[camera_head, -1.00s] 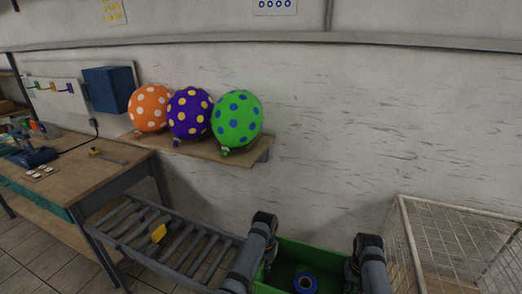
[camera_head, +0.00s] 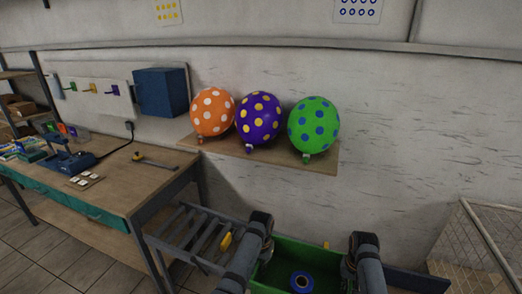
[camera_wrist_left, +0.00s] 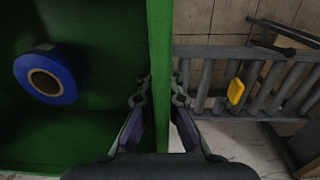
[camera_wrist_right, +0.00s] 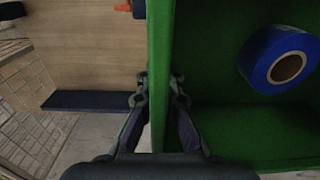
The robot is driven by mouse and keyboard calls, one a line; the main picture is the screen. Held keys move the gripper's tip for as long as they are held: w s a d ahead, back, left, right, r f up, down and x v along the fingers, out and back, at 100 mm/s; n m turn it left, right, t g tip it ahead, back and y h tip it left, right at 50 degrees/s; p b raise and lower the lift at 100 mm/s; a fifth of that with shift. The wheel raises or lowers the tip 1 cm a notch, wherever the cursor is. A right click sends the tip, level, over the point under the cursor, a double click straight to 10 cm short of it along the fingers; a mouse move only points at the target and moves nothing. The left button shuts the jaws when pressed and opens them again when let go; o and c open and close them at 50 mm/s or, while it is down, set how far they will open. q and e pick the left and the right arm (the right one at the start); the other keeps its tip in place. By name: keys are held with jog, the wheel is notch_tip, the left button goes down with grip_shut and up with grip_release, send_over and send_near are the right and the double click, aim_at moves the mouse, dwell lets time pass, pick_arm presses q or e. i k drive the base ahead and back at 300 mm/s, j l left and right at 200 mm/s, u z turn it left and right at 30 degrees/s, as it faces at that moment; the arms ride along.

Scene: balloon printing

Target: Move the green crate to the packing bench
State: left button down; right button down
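The green crate (camera_head: 318,252) is at the lower middle of the head view, between my two arms. A blue tape roll (camera_head: 301,281) lies in it. My left gripper (camera_wrist_left: 160,88) straddles the crate's left wall and is shut on it. My right gripper (camera_wrist_right: 160,88) is shut on the opposite wall in the right wrist view. In the head view the fingertips are mostly hidden by the arms. A wooden bench (camera_head: 120,190) with a teal front edge stands at the left; I cannot tell whether it is the packing bench.
A roller rack (camera_head: 190,232) with a yellow item (camera_head: 226,240) is close to the crate's left. A wire-mesh cage (camera_head: 490,235) stands at the right. A wall shelf (camera_head: 235,152) holds orange, purple and green balloons. Tools and a blue box (camera_head: 162,92) are at the bench.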

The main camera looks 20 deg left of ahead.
aim_at(126, 187)
jog(key=j, duration=3.4)
jog(key=k+j, duration=0.15)
jog(key=j, duration=1.4)
jog(key=k+j, duration=0.3)
jog(key=j, duration=0.15)
